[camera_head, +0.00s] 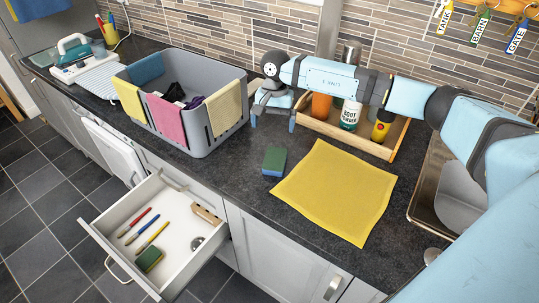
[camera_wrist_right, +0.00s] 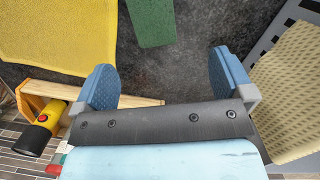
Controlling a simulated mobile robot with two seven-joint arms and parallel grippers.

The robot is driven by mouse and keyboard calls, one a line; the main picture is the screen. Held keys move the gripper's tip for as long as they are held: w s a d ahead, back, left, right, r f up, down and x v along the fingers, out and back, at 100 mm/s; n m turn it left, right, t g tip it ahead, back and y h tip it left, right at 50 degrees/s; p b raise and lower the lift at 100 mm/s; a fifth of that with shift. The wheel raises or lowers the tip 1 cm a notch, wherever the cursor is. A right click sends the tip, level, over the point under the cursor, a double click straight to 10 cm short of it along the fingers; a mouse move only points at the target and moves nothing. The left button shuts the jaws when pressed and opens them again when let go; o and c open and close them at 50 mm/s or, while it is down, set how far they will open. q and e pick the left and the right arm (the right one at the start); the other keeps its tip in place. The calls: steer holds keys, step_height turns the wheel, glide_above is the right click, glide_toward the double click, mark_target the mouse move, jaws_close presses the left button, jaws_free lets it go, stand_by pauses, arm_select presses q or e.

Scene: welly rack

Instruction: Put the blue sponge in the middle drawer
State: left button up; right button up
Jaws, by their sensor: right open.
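A sponge (camera_head: 274,162) with a green top and a bluish side lies flat on the dark counter, left of a yellow cloth. Its green face shows at the top of the right wrist view (camera_wrist_right: 152,20). My right gripper (camera_head: 273,119) is open and empty above the counter, behind the sponge and apart from it; its two blue fingers also show in the right wrist view (camera_wrist_right: 163,78). A white drawer (camera_head: 183,214) below the counter is pulled open. It holds several pens, a wooden block, a round metal item and a green-and-yellow sponge (camera_head: 149,259). My left gripper is out of view.
A grey crate (camera_head: 203,140) with cloths over its rim stands left of my right gripper. A wooden tray (camera_head: 345,137) with bottles stands behind the yellow cloth (camera_head: 336,190). A sink (camera_head: 450,190) lies at right. The counter around the sponge is clear.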

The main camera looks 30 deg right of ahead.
steer(key=p, duration=0.1)
glide_above(275, 158)
steer(key=w, duration=0.1)
step_height(275, 158, down, 6)
steer(key=shift+d+f, duration=0.1)
steer(key=shift+f, duration=0.5)
steer(key=shift+s+f+p, duration=0.2)
steer(key=shift+f+p, duration=0.2)
steer(key=shift+f, duration=0.1)
steer(key=f, duration=0.2)
steer(key=f+p, duration=0.1)
steer(key=f, duration=0.1)
steer(key=shift+s, duration=0.3)
steer(key=c, duration=1.1)
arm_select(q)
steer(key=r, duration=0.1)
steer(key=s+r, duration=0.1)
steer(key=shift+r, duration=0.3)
arm_select(e)
steer(key=shift+o, duration=0.2)
steer(key=shift+r, duration=0.1)
